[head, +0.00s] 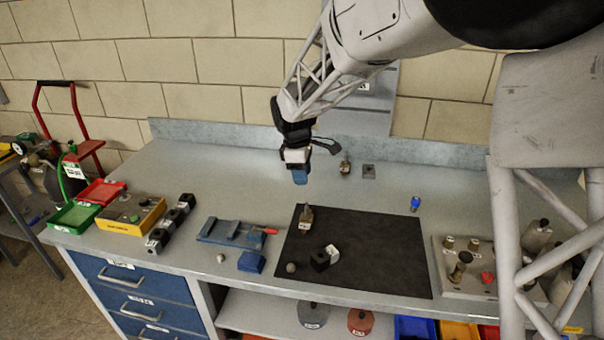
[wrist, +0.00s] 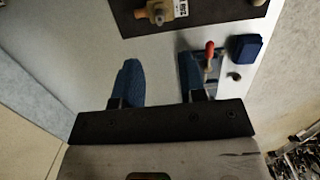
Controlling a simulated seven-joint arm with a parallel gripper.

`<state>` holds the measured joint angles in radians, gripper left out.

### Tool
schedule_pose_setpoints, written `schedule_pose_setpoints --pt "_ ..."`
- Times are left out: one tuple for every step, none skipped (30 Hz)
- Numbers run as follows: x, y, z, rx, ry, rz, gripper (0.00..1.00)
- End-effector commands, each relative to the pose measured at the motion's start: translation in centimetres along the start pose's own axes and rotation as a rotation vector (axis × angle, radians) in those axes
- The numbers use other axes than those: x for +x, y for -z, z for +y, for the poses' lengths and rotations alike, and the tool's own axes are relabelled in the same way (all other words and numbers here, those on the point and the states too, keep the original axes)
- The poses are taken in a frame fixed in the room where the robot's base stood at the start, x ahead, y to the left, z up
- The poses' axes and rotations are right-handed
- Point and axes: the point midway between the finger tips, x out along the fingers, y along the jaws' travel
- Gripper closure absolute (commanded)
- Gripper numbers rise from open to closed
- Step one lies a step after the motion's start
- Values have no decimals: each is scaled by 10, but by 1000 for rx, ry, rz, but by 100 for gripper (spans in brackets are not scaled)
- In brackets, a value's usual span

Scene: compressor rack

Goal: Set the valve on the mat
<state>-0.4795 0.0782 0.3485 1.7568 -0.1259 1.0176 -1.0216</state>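A brass valve-like fitting (head: 306,215) with a pale tag stands on the black mat (head: 370,240), near its left back part. A brass fitting with a printed label (wrist: 158,12) also shows on the mat (wrist: 130,22) at the top of the wrist view. A second small brass and dark fitting (head: 345,166) stands on the bench behind the mat. I cannot tell for certain which one is the valve. My gripper (head: 300,179) hangs above the bench, behind and above the mat's back left corner. In the wrist view its blue fingers (wrist: 158,62) are apart with nothing between them.
A black block (head: 320,261) and a small grey ball (head: 291,267) lie at the mat's front left. A blue clamp fixture with a red handle (head: 235,232) and blue block (head: 251,262) are left of the mat. A fitting plate (head: 460,290) stands right. The mat's right half is clear.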

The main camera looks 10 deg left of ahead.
Motion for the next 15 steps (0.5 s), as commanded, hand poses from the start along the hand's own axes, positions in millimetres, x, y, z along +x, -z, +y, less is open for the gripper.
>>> schedule_pose_setpoints --pt "0 0 0 0 0 0 62" --pt "0 0 0 0 0 0 62" --pt "0 0 0 0 0 0 62" --pt "0 0 0 0 0 0 62" --pt "0 0 0 0 0 0 62" --pt "0 0 0 0 0 0 62" --pt "0 0 0 0 0 0 62" --pt "0 0 0 0 0 0 62" --pt "0 0 0 0 0 0 62" --pt "0 0 0 0 0 0 62" --pt "0 0 0 0 0 0 62" --pt "0 0 0 1 0 0 62" --pt "0 -1 0 3 -1 1 62" --pt "-1 -2 -1 6 -1 1 62" --pt "-2 -4 -1 11 -2 2 62"
